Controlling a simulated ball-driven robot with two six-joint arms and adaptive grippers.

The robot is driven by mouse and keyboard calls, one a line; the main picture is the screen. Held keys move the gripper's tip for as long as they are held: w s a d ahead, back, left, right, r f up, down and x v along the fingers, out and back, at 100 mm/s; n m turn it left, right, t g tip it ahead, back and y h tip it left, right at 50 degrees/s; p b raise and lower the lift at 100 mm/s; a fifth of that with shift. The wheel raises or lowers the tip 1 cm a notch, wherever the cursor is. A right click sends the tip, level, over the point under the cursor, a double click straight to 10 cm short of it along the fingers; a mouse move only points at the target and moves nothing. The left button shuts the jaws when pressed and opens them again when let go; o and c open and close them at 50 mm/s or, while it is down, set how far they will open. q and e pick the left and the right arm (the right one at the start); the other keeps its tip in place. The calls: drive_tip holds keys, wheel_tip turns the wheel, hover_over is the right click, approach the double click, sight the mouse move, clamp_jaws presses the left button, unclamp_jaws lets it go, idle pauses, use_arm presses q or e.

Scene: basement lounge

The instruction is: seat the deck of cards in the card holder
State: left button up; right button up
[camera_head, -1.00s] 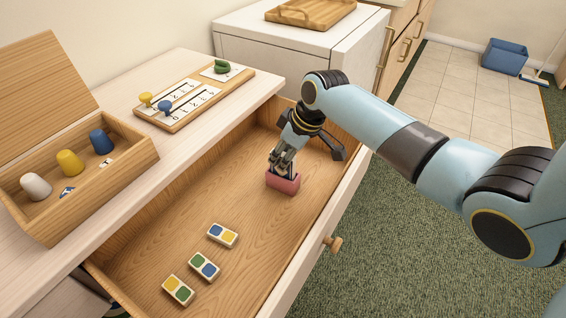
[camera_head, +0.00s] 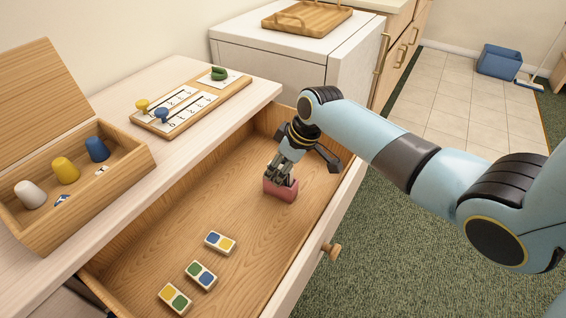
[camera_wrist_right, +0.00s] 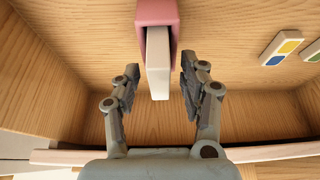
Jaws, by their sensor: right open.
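The card holder (camera_head: 280,190) is a small reddish-pink box in the open drawer, toward its far right part. In the right wrist view the pink holder (camera_wrist_right: 157,12) shows at the top. The pale deck of cards (camera_wrist_right: 158,65) sticks out of the holder's opening toward my gripper. How deep it sits in the holder is hidden. My right gripper (camera_head: 284,174) is right above the holder. In the right wrist view its fingers (camera_wrist_right: 160,85) are open, one on each side of the deck, with gaps between. My left gripper is not in view.
The wooden drawer (camera_head: 165,262) also holds several two-coloured domino-like tiles (camera_head: 220,242). On the cabinet top are an open wooden box (camera_head: 135,172) with coloured cups and a number board (camera_head: 215,106) with pegs. The drawer's front wall (camera_head: 318,235) is close to my right arm.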

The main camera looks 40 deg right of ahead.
drive_tip(key=p+v, duration=0.2)
drive_tip(key=v, duration=1)
